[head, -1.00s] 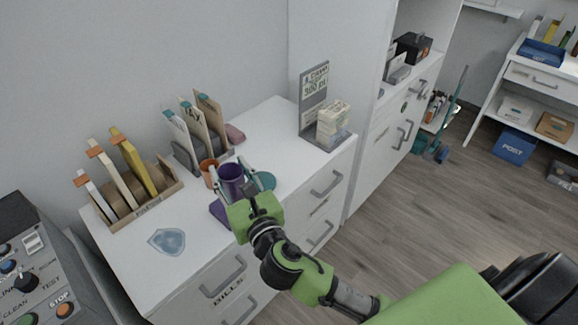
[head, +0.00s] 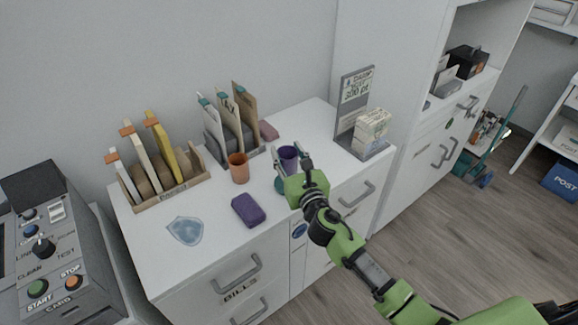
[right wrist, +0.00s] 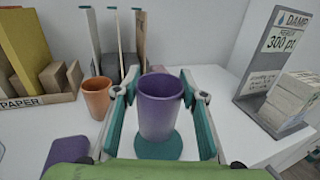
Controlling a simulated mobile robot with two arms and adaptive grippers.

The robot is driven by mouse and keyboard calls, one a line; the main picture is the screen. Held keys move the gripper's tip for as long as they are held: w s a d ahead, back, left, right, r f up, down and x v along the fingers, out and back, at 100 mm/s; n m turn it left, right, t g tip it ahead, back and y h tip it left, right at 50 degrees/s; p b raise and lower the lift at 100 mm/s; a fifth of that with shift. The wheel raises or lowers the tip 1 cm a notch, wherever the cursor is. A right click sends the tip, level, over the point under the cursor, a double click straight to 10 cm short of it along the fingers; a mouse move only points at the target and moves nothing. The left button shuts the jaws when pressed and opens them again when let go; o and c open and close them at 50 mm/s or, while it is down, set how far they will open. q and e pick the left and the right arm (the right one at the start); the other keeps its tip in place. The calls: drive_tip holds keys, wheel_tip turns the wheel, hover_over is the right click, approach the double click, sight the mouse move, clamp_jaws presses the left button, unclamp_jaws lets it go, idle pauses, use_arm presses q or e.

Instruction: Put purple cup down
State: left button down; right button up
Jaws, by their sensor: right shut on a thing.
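The purple cup (head: 289,154) is upright between the fingers of my right gripper (head: 292,168), at the right of the white desk top. The right wrist view also shows the cup (right wrist: 159,106), with a grey-teal finger on each side, shut on it. A flat round teal coaster (right wrist: 159,149) shows below the cup in that view. The cup appears over or on the coaster; I cannot tell whether its base touches. My left gripper is not in view.
An orange cup (head: 238,168) stands left of the purple cup. A purple block (head: 248,210) and a blue shield-shaped mat (head: 185,231) lie in front. File racks (head: 168,190) stand behind. A sign stand (head: 357,112) with a paper stack (head: 372,128) is at right.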

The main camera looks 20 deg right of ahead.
sight(287, 158)
drive_tip(key=shift+w+d+f, duration=0.1)
drive_tip(key=shift+w+f, duration=0.1)
drive_tip(key=shift+f, duration=0.05)
drive_tip(key=shift+w+d+f+b, duration=0.1)
drive_tip(key=shift+f+b, duration=0.45)
drive_tip(key=shift+f, duration=0.4)
drive_tip(key=shift+w+d+f+b, duration=0.1)
drive_tip(key=shift+f+b, duration=0.4)
drive_tip(key=shift+f, duration=0.4)
drive_tip(key=shift+f, duration=0.15)
drive_tip(key=o, duration=1.2)
drive_tip(key=shift+s, duration=0.2)
drive_tip(key=s, duration=1.1)
drive_tip(key=shift+s+d, duration=0.2)
drive_tip(key=shift+s, duration=0.1)
